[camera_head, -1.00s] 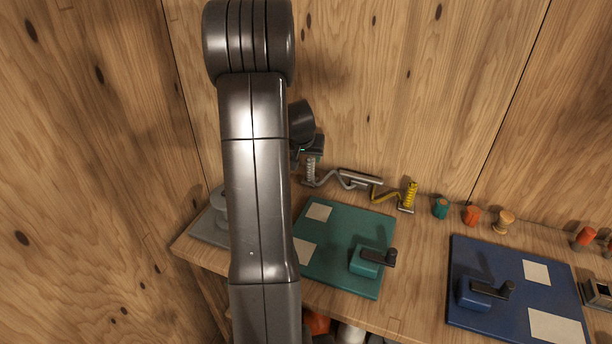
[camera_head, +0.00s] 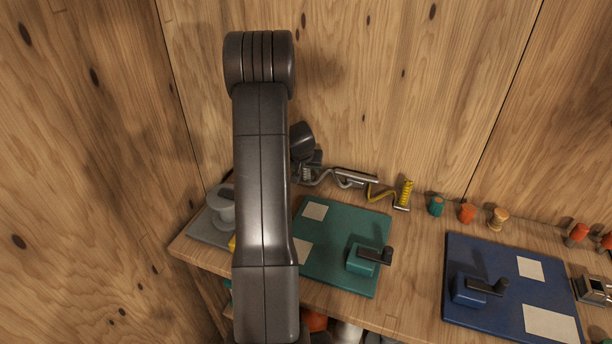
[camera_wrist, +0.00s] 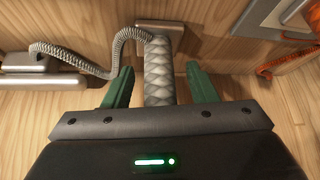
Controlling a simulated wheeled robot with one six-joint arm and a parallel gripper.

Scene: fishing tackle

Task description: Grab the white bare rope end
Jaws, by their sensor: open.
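The white rope end (camera_wrist: 160,75) is a thick, pale grey-white braided piece in the wrist view. It rises from a small metal block (camera_wrist: 160,29), and a thinner grey cord (camera_wrist: 85,62) curls away from it to the left. My gripper (camera_wrist: 160,88) is open, with one green finger on each side of the rope end; a gap shows on both sides. In the head view my gripper (camera_head: 312,158) is at the back of the bench and mostly covers the rope end. The yellow rope end (camera_head: 406,190) stands to its right.
A metal bar (camera_head: 356,176) lies between the two rope ends. A green board (camera_head: 338,250) with a crank block lies in front, and a blue board (camera_head: 515,290) lies to the right. A grey stand (camera_head: 222,212) is at left. The wooden wall is close behind.

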